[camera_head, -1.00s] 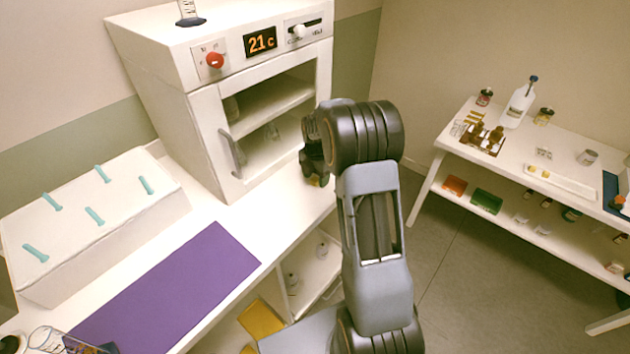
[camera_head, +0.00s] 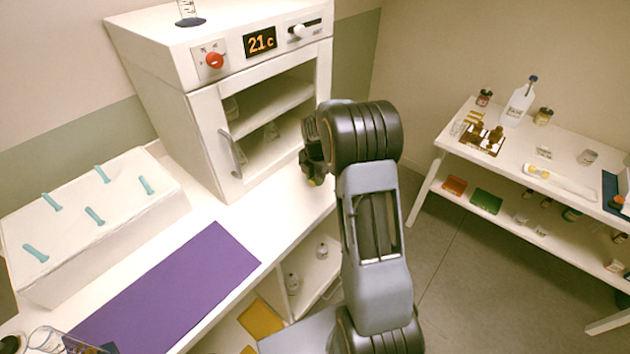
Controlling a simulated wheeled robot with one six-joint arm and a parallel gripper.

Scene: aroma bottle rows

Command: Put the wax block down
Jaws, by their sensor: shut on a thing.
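My gripper (camera_head: 313,178) hangs at the right end of the white bench, in front of the right side of the oven-like cabinet. It points down and is shut on the wax block (camera_head: 312,183), which shows only as a small yellowish bit at the fingertips. Most of the block is hidden by the fingers and my wrist. I cannot tell whether the block touches the bench top (camera_head: 275,205).
A purple mat (camera_head: 165,290) and a white box with teal pegs (camera_head: 150,210) lie to the left. A side table (camera_head: 480,155) with bottles and jars stands at right.

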